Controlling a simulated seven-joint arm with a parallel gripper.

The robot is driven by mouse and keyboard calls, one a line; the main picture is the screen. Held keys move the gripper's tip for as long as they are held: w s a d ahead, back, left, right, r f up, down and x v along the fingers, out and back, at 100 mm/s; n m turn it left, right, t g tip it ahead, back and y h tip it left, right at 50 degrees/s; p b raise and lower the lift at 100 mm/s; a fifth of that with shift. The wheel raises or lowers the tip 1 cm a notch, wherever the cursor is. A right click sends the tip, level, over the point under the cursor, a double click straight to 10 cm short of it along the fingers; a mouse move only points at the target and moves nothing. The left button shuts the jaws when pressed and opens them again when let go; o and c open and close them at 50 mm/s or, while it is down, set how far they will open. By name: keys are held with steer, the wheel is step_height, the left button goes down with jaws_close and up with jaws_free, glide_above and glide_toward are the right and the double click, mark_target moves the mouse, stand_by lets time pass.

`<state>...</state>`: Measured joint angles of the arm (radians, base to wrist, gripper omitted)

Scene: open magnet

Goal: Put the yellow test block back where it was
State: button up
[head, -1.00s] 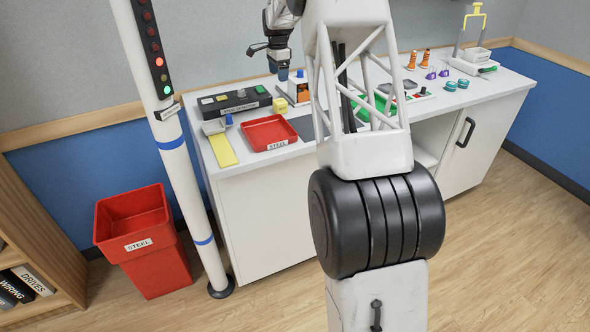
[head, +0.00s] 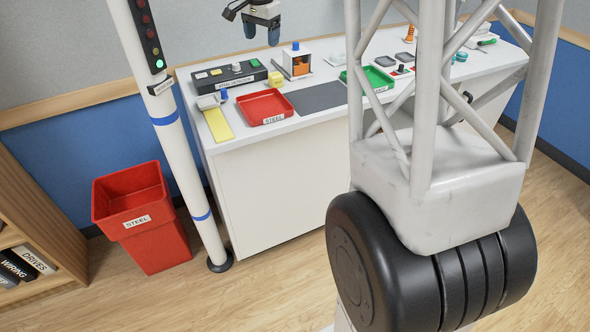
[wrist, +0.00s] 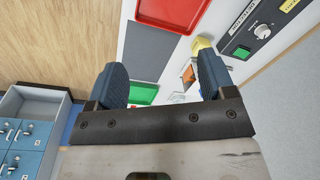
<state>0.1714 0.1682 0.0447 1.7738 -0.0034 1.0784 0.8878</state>
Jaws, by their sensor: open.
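The yellow test block (head: 275,79) sits on the white bench at the right end of the black control box, left of the small unit with the orange part. In the wrist view a yellow block (wrist: 200,46) shows beside the right finger, partly hidden by it. My gripper (head: 262,33) hangs in the air above the back of the bench, over the control box and block in the picture. Its two dark blue fingers also show in the wrist view (wrist: 163,78), spread apart with nothing between them.
The black control box (head: 229,79) has a knob and coloured buttons. A red tray (head: 266,106) marked STEEL, a dark mat (head: 320,97) and a green tray (head: 372,80) lie on the bench. A white post (head: 172,130) stands before it; a red bin (head: 137,207) is on the floor.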

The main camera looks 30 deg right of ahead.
steer(key=s+a+r+n, duration=0.1)
steer(key=s+a+n, duration=0.15)
steer(key=s, duration=0.45)
steer(key=s+a+r+n, duration=0.1)
steer(key=s+a+r, duration=0.15)
steer(key=s, duration=0.45)
steer(key=s+a+f+n, duration=0.2)
steer(key=s+f, duration=0.1)
steer(key=s, duration=0.8)
steer(key=s+a+f+n+t, duration=0.1)
steer(key=s+a+f+n, duration=0.2)
steer(key=s, duration=0.8)
steer(key=s+a+f+n, duration=0.3)
steer(key=s, duration=0.8)
steer(key=shift+s+t, duration=0.15)
steer(key=shift+t, duration=0.25)
steer(key=shift+n, duration=0.25)
